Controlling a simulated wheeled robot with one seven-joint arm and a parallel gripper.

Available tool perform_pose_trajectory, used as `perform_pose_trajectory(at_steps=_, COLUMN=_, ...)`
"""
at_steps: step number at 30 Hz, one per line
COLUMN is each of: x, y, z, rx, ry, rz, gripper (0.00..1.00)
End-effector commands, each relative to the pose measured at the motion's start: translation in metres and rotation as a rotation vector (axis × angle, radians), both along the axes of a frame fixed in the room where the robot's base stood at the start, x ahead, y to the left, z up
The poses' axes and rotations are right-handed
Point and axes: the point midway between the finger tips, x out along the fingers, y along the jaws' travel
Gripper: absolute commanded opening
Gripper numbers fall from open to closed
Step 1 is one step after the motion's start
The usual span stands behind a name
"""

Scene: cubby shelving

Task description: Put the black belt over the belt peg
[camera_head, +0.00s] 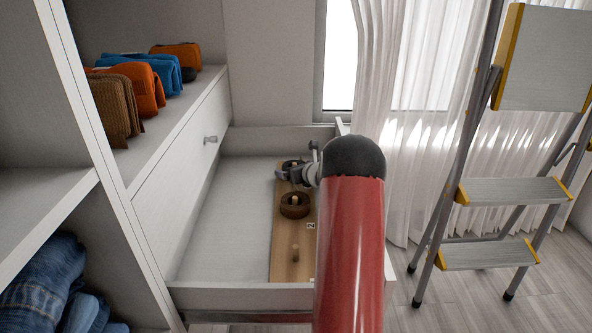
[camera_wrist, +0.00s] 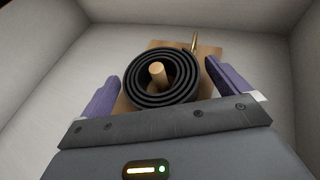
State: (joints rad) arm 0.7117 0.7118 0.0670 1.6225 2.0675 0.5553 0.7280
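The black belt (camera_wrist: 135,88) is a tight coil in the wrist view, lying on a wooden board (camera_wrist: 212,88). A wooden belt peg (camera_wrist: 158,73) stands up through the middle of the coil, so the belt is around it. My gripper (camera_wrist: 155,80) is open, with one purple finger on each side of the coil and gaps between them. In the head view my gripper (camera_head: 281,175) is at the far end of the board, and the dark coil (camera_head: 290,164) is partly hidden by it.
The board (camera_head: 284,235) lies in an open white drawer (camera_head: 215,225). A brown coiled belt (camera_head: 294,207) sits around the middle peg; the near peg (camera_head: 295,252) is bare. Folded clothes (camera_head: 143,84) lie on the left shelf. A stepladder (camera_head: 510,190) stands right. The drawer's left side is clear.

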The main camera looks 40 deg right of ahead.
Motion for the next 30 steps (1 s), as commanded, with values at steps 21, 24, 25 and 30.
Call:
perform_pose_trajectory(at_steps=21, x=0.000, y=0.000, z=0.097, rx=-0.003, ry=-0.002, rz=-0.001, gripper=1.00)
perform_pose_trajectory(at_steps=24, x=0.000, y=0.000, z=0.122, rx=-0.003, ry=-0.003, rz=0.000, gripper=1.00)
perform_pose_trajectory(at_steps=25, x=0.000, y=0.000, z=0.130, rx=-0.003, ry=-0.002, rz=0.000, gripper=1.00)
perform_pose_trajectory(at_steps=30, x=0.000, y=0.000, z=0.167, rx=-0.003, ry=-0.002, rz=0.000, gripper=1.00)
